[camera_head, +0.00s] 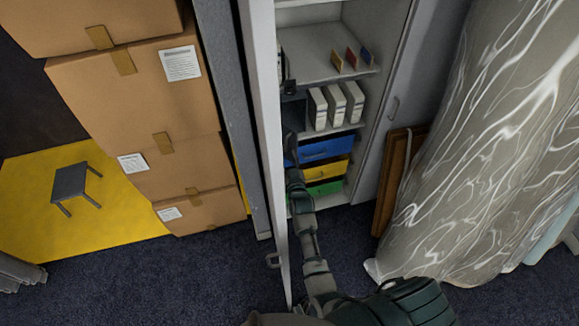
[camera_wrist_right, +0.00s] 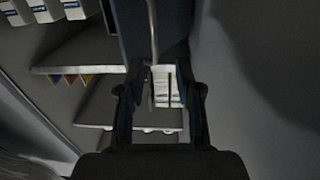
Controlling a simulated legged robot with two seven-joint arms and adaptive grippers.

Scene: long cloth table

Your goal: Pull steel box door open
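The steel box (camera_head: 328,52) is a tall pale cabinet with its shelves exposed. Its left door (camera_head: 265,120) stands open and shows nearly edge-on, with a handle (camera_head: 272,260) low on its outer side. My right arm reaches along the door's inner side. My right gripper (camera_head: 290,92) is dark and lies between the door and the shelf contents. In the wrist view the right gripper (camera_wrist_right: 160,105) has its fingers apart, with a white item (camera_wrist_right: 165,85) visible behind the gap. Whether it touches the door is unclear. My left gripper is out of view.
White binders (camera_head: 336,106) and blue, yellow and green drawers (camera_head: 325,170) fill the shelves. Cardboard boxes (camera_head: 130,100) are stacked left of the cabinet. A marbled sheet (camera_head: 475,150) leans at right beside a wooden frame (camera_head: 393,185). The dark carpet (camera_head: 150,285) in front is mostly clear.

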